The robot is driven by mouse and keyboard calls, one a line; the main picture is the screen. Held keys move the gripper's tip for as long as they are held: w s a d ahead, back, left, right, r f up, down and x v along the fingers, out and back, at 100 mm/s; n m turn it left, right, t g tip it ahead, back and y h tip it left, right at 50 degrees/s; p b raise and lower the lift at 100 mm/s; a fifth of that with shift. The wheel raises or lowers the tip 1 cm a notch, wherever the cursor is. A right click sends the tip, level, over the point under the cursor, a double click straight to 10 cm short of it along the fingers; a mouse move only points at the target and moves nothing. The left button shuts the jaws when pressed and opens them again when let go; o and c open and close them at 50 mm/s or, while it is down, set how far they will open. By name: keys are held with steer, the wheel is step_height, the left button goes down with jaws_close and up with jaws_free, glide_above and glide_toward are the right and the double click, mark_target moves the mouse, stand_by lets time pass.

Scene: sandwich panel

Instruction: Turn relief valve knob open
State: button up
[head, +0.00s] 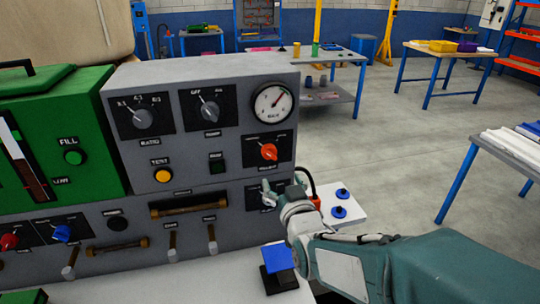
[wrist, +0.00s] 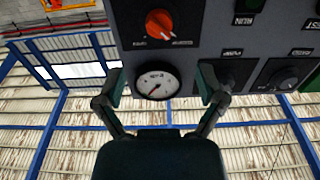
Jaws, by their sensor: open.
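The orange-red knob (head: 268,151), which I take for the relief valve knob, is on a black plate at the panel's right side, below the round gauge (head: 272,103). Its label is too small to read. In the wrist view, which looks upside down, the knob (wrist: 160,24) is at the top and the gauge (wrist: 156,82) is below it, between my fingers. My gripper (head: 283,190) is open and empty, just below and right of the knob in the head view. It also shows in the wrist view (wrist: 161,80). No finger touches the knob.
The grey panel also carries a ratio knob (head: 143,117), a second grey knob (head: 209,110), a yellow button (head: 162,175) and a handle (head: 188,205). Blue knobs (head: 340,211) lie at right. Open floor lies beyond.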

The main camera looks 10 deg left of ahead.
mark_target(271, 157)
steer(key=x, duration=1)
steer(key=shift+w+a, duration=0.15)
steer(key=shift+w, duration=0.15)
steer(key=c, duration=1.2)
